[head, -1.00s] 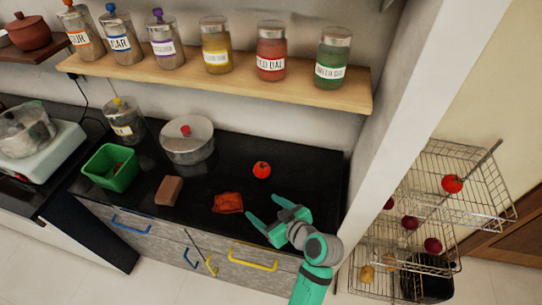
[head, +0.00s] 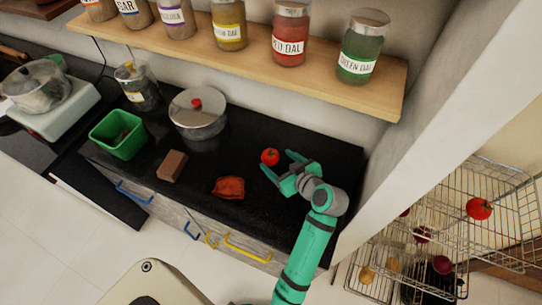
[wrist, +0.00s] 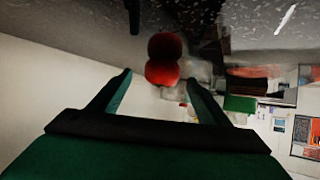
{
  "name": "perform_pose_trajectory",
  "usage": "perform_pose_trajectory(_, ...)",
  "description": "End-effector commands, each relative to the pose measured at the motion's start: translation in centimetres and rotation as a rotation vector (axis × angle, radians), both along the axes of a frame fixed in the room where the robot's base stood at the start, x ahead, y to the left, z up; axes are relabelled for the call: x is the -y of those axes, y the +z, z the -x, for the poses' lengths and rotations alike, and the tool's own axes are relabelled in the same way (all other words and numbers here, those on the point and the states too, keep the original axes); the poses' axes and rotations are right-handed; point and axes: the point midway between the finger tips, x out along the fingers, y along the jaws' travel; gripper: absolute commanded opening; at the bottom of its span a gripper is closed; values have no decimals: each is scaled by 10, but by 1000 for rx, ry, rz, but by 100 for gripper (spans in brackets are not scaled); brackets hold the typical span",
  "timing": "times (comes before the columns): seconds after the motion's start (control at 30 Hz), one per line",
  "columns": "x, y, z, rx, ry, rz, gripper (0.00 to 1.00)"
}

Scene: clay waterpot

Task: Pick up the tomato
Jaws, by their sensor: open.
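A red tomato (head: 270,157) with a green top sits on the black counter (head: 325,160), right of the steel pot. My gripper (head: 278,163) is open, its two teal fingers reaching toward the tomato from the right. The fingertips are close to the tomato, which lies at their opening; I cannot tell whether they touch it. In the wrist view the picture looks upside down, and the tomato (wrist: 162,73) shows between and just beyond the fingertips (wrist: 160,80), with its reflection in the counter above it. Another red, tomato-like item (head: 479,208) lies in the wire rack.
An orange-red cloth or packet (head: 229,188), a brown block (head: 172,166), a green bin (head: 118,135) and a lidded steel pot (head: 198,115) stand to the left. A jar shelf (head: 310,75) hangs above. A wall edge (head: 425,140) and wire rack (head: 440,220) are at right.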

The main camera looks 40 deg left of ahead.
Motion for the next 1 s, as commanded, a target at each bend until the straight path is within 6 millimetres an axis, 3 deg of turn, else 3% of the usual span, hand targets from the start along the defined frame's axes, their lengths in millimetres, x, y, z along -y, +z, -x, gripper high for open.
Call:
perform_pose_trajectory(0.4,-40,-20,-11,-2,-2,1,70)
perform_pose_trajectory(0.73,-45,-23,-13,-1,-4,1,70)
perform_pose_trajectory(0.9,-45,-23,-13,-1,-4,1,30)
perform_pose_trajectory(0.93,-45,-23,-13,-1,-4,1,25)
perform_pose_trajectory(1.0,-45,-23,-13,0,-4,0,24)
